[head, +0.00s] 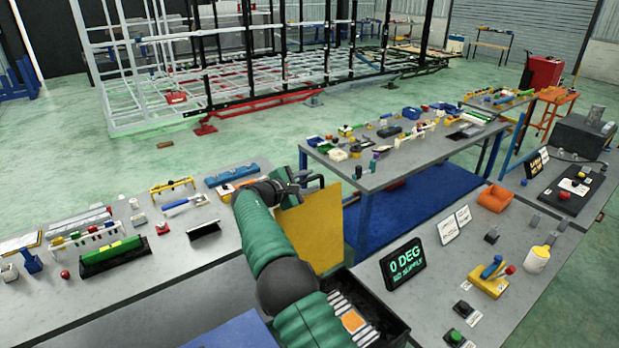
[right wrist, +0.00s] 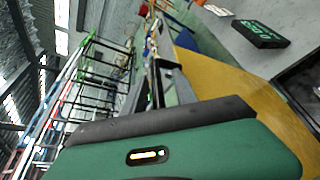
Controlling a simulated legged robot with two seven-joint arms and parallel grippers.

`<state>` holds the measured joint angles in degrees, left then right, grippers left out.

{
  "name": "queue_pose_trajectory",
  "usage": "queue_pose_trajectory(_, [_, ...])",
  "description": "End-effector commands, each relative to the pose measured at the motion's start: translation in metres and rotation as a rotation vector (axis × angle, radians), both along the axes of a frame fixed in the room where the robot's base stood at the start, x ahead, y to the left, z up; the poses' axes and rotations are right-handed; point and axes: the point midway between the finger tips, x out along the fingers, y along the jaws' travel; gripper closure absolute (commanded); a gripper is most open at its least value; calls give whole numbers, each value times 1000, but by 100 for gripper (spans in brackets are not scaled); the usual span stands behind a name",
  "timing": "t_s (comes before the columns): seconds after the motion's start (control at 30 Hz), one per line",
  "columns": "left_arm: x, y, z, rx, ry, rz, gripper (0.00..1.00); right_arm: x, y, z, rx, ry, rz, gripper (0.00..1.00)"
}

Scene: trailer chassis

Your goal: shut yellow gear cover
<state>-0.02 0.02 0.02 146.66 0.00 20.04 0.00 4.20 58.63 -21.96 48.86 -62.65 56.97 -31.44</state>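The yellow gear cover (head: 318,228) is a flat yellow panel standing raised, behind and right of my right forearm in the head view. Its lower edge is near a black open box (head: 387,318) with an orange block and pale strips inside; my arm hides part of both. My right gripper (head: 308,181) is at the panel's upper left, its dark fingers apart with nothing seen between them. I cannot tell whether it touches the panel. In the right wrist view the yellow panel (right wrist: 225,80) lies right of the fingers (right wrist: 160,85). My left gripper is not in view.
A grey bench (head: 150,275) with tools and a green block is at left. A right bench holds a black sign (head: 403,263), an orange bin (head: 495,198) and a yellow fixture (head: 490,282). Another table (head: 385,170) stands behind over a blue mat.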

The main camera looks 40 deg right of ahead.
Motion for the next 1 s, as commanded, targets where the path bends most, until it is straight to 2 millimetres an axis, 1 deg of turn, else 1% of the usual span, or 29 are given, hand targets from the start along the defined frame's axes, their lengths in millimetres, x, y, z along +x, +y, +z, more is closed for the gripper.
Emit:
queue_pose_trajectory(0.13, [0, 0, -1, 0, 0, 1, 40, -2, -1, 1, 0, -2, -1, 66])
queue_pose_trajectory(0.17, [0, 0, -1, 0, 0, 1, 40, -2, -1, 1, 1, -2, 0, 67])
queue_pose_trajectory(0.4, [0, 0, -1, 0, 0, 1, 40, 0, -6, -3, 5, -1, -1, 98])
queue_pose_trajectory(0.43, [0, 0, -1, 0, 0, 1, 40, 0, -7, -3, 6, 0, -1, 100])
queue_pose_trajectory(1.0, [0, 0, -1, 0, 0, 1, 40, -3, -9, -7, 8, 8, -8, 100])
